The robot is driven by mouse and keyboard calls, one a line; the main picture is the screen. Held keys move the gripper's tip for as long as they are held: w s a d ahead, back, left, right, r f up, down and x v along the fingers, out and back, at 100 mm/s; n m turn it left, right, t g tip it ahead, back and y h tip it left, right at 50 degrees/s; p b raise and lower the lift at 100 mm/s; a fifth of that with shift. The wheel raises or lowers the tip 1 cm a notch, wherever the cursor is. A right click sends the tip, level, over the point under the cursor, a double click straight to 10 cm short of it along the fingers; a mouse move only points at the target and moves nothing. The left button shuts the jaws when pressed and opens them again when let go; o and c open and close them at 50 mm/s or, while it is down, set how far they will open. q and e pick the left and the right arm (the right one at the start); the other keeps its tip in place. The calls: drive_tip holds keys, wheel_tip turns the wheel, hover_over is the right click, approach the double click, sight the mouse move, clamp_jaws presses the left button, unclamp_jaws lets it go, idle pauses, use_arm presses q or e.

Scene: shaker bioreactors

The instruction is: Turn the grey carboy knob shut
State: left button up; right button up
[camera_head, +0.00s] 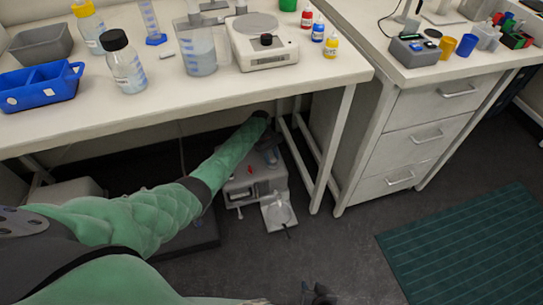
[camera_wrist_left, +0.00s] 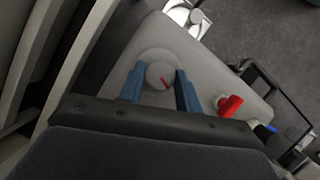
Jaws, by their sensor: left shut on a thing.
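The grey carboy knob (camera_wrist_left: 158,73) is round with a red mark on its face. It sits on top of a grey body (camera_wrist_left: 190,60), which also shows on the floor under the bench in the head view (camera_head: 243,187). My left gripper (camera_wrist_left: 160,82) has its blue fingers on both sides of the knob and is shut on it. In the head view my left arm reaches down under the bench and largely hides the knob. A dark part at the bottom edge of the head view looks like my right gripper (camera_head: 318,293); its jaws cannot be made out.
A red part (camera_wrist_left: 230,105) and a blue-tipped part (camera_wrist_left: 265,130) stand near the fingers. The white bench (camera_head: 190,105) overhangs my left arm. A drawer cabinet (camera_head: 410,135) stands to the right. Open floor and a green mat (camera_head: 470,250) lie in front.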

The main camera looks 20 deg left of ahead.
use_arm(q)
drive_tip(key=m, duration=0.2)
drive_tip(key=shift+d+m+g+y, duration=0.1)
drive_tip(key=shift+m+g+y, duration=0.2)
drive_tip(key=shift+m+g, duration=0.1)
drive_tip(key=m+y, duration=0.1)
drive_tip(key=m, duration=0.2)
drive_tip(key=shift+w+d+m+g+p, duration=0.1)
drive_tip(key=shift+m+g+p, duration=0.2)
drive_tip(key=shift+g+p, duration=0.1)
drive_tip(key=m+y, duration=0.2)
drive_tip(key=m, duration=0.3)
drive_tip(key=shift+d+m+p, duration=0.1)
drive_tip(key=shift+m+p, duration=0.2)
drive_tip(key=shift+m+y, duration=0.5)
drive_tip(key=shift+m, duration=0.4)
use_arm(e)
drive_tip(key=shift+w+r, duration=0.15)
drive_tip(key=shift+r, duration=0.75)
drive_tip(key=shift+w+r, duration=0.15)
drive_tip(key=shift+r, duration=0.7)
use_arm(q)
drive_tip(key=o, duration=1)
drive_tip(key=shift+c, duration=0.2)
drive_tip(key=shift+o, duration=0.2)
use_arm(e)
drive_tip(key=shift+s+f, duration=0.2)
drive_tip(key=shift+s, duration=0.15)
drive_tip(key=shift+s, duration=0.1)
